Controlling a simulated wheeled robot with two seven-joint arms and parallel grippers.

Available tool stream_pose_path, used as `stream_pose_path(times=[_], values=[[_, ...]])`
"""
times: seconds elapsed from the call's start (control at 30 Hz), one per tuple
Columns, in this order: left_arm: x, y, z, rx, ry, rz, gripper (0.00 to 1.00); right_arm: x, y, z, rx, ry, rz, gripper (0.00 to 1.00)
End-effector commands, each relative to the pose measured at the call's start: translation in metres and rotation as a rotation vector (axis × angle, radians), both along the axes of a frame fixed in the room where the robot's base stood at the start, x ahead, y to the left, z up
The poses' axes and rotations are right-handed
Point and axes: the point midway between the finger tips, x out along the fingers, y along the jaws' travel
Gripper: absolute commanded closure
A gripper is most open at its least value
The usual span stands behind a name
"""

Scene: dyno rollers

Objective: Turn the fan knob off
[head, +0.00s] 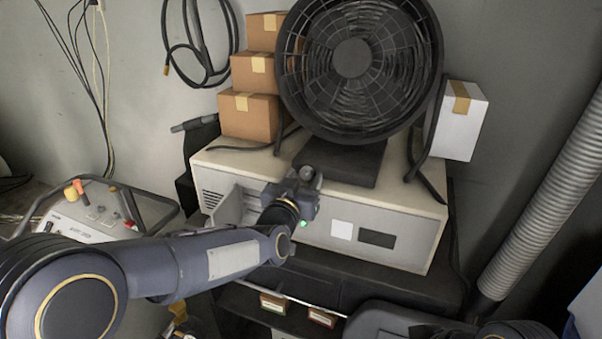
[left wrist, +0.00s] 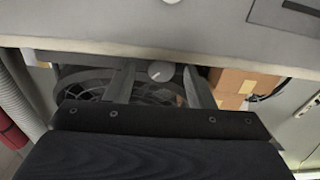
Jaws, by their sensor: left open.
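The black round fan (head: 352,58) stands on a dark base (head: 345,163) on top of a beige cabinet (head: 395,205). A small round grey knob (head: 307,173) shows at the left front of the base, beside my left gripper (head: 304,182). The knob also shows in the left wrist view (left wrist: 160,71), pale with a short line on its face. There it appears in the gap between the two open fingers of my left gripper (left wrist: 160,82). I cannot tell whether a finger touches it. The fingers are partly hidden in the head view. My right gripper is out of view.
Cardboard boxes (head: 250,113) are stacked left of the fan and a white box (head: 461,120) stands right of it. A control panel (head: 90,215) is at the left. A ribbed hose (head: 545,190) runs along the right. Black cables (head: 432,110) hang near the fan.

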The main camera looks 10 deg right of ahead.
Motion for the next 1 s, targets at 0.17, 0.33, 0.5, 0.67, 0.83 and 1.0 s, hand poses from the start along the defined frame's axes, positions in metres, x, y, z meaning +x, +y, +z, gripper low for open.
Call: stream_pose_path(times=[0.17,0.33,0.5,0.67,0.83,1.0], values=[[0.005,-0.002,0.000,-0.001,0.001,0.001,0.51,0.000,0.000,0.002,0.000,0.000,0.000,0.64],[0.005,-0.003,0.000,-0.001,0.000,0.001,0.51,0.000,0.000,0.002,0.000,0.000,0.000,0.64],[0.005,-0.002,0.000,-0.001,0.000,0.001,0.73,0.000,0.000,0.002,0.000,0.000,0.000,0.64],[0.005,-0.002,0.000,0.000,-0.001,0.002,0.94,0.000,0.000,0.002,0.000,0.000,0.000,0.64],[0.006,-0.001,-0.003,-0.028,0.015,0.004,0.95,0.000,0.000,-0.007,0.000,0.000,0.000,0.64],[0.006,-0.001,-0.003,-0.101,0.064,0.005,0.95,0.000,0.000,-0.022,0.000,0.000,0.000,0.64]])
